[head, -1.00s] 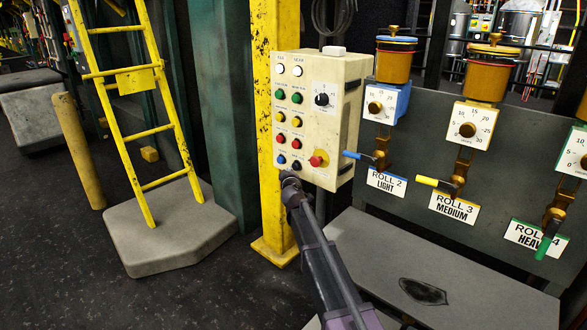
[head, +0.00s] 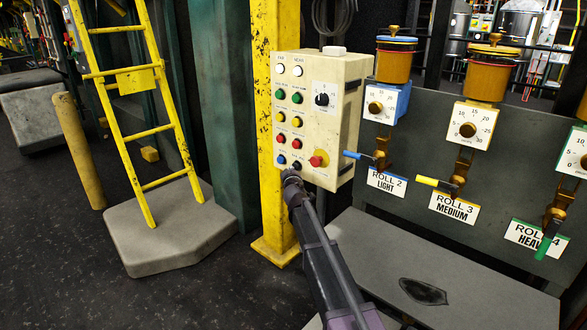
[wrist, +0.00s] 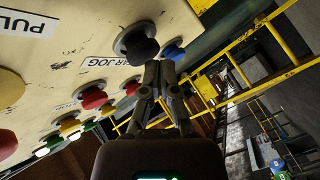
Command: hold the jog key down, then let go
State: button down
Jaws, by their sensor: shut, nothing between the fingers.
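The cream control box (head: 345,100) on the yellow post carries rows of coloured buttons. A black button (head: 297,165) sits at the right of its bottom row, beside a blue button (head: 281,159). In the wrist view the black button (wrist: 137,42) stands out from the panel next to a label (wrist: 110,60) partly reading "JOG". My gripper (head: 291,174) is just below the black button. In the wrist view its fingertips (wrist: 158,68) are together and empty, close by that button. I cannot tell whether they touch it. The button does not look clearly pressed.
A red knob on a yellow base (head: 319,159) sticks out right of the black button. A rotary switch (head: 322,99) is above it. A blue-handled lever (head: 360,156) stands to the right.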

jog(key=shift+w+d, duration=0.3)
jog(key=shift+w, duration=0.1)
dwell(3.0)
jog(key=shift+s+a, duration=0.1)
dwell(3.7)
jog(key=shift+s+a, duration=0.5)
jog(key=shift+s, duration=0.15)
